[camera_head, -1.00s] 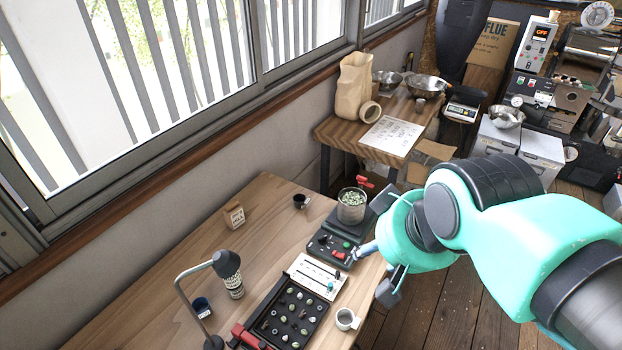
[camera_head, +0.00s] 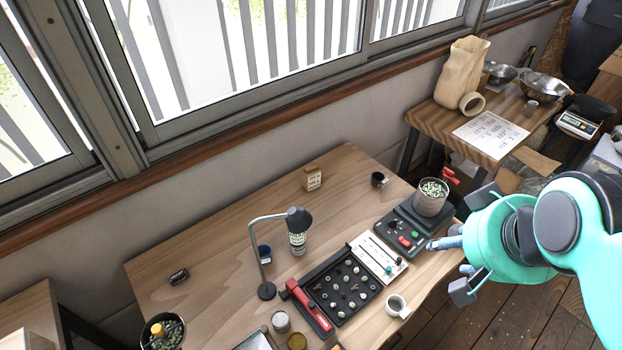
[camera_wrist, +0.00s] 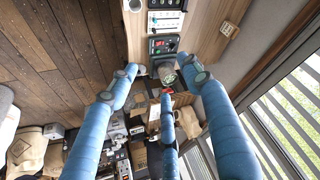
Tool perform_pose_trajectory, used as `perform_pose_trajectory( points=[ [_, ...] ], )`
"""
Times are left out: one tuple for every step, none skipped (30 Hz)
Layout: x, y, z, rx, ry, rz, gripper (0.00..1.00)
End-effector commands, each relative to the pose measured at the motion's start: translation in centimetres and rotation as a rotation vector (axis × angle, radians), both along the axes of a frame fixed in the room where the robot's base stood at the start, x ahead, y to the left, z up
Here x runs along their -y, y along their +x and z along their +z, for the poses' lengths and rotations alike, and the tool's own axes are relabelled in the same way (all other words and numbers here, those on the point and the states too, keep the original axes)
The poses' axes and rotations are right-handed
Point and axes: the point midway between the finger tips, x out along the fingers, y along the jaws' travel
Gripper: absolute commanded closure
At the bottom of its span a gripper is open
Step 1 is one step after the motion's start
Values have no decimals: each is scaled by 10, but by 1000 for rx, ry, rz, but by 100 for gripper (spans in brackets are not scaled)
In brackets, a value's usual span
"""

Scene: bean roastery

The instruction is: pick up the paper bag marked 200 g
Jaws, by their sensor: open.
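A small tan paper bag (camera_head: 312,178) with a dark printed front stands upright on the wooden table near the window side in the head view. Its print is too small to read, so I cannot confirm 200 g. What looks like the same bag (camera_wrist: 228,29) shows at the upper right of the wrist view. My gripper (camera_head: 455,268) is over the table's right edge, to the right of and nearer than the bag, apart from it. In the wrist view my gripper (camera_wrist: 160,82) has its blue fingers spread, with nothing held between them.
A glass beaker of green beans (camera_head: 432,198) stands on a dark device near my gripper. Bare wood surrounds the bag. A larger bag (camera_head: 460,75) stands on the side table.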

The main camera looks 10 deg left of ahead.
Motion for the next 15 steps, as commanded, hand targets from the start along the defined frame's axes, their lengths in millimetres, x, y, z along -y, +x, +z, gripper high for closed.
perform_pose_trajectory(
  points=[
    [0,0,0,0,0,0,37],
    [0,0,0,0,0,0,31],
    [0,0,0,0,0,0,24],
    [0,0,0,0,0,0,23],
    [0,0,0,0,0,0,23],
    [0,0,0,0,0,0,23],
    [0,0,0,0,0,0,23],
    [0,0,0,0,0,0,23],
    [0,0,0,0,0,0,23],
    [0,0,0,0,0,0,23],
    [0,0,0,0,0,0,23],
    [0,0,0,0,0,0,23],
    [0,1,0,0,0,1,23],
    [0,1,1,0,0,2,23],
    [-1,3,1,-1,0,4,23]
  ],
)
